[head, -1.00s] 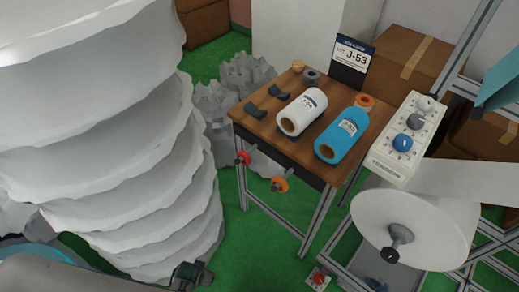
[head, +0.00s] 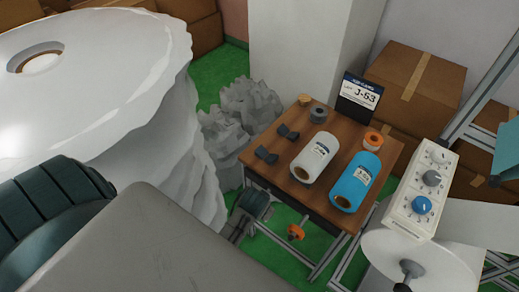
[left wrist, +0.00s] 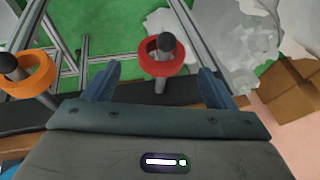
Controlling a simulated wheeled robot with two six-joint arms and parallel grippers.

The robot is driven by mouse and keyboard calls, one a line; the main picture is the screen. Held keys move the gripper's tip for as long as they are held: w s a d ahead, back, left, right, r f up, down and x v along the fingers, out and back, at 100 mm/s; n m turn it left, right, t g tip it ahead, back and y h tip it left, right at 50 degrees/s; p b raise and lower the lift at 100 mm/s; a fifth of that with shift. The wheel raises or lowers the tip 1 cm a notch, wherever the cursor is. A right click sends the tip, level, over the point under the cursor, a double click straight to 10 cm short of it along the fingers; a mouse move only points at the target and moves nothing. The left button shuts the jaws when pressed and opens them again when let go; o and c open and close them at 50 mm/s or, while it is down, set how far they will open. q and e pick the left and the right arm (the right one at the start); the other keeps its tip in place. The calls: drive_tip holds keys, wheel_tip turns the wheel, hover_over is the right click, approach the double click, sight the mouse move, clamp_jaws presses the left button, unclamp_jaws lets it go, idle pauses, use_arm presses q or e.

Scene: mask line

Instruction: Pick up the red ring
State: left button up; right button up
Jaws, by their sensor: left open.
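The red ring (left wrist: 155,70) hangs around a metal peg with a dark round knob, seen in the left wrist view. My left gripper (left wrist: 157,82) is open, with one finger on each side of the ring; the ring appears between and slightly beyond the fingertips, not gripped. In the head view, my left gripper (head: 247,215) is at the left front edge of the wooden table (head: 277,180) and hides the red ring. My right gripper is not in view.
An orange ring (head: 296,232) hangs on a neighbouring peg, close to my gripper's left in the wrist view (left wrist: 32,82). A large white roll stack (head: 130,80) is at left, grey crumpled material (head: 240,110) behind.

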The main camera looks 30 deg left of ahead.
use_arm(q)
drive_tip(key=p+x, duration=0.1)
drive_tip(key=x, duration=0.4)
drive_tip(key=shift+w+p, duration=0.1)
drive_tip(key=shift+p, duration=0.3)
drive_tip(key=shift+w+a+f, duration=0.1)
drive_tip(key=shift+w+f, duration=0.05)
drive_tip(key=shift+f, duration=0.15)
drive_tip(key=c, duration=1.1)
drive_tip(key=shift+o, duration=0.2)
drive_tip(key=shift+r, duration=0.15)
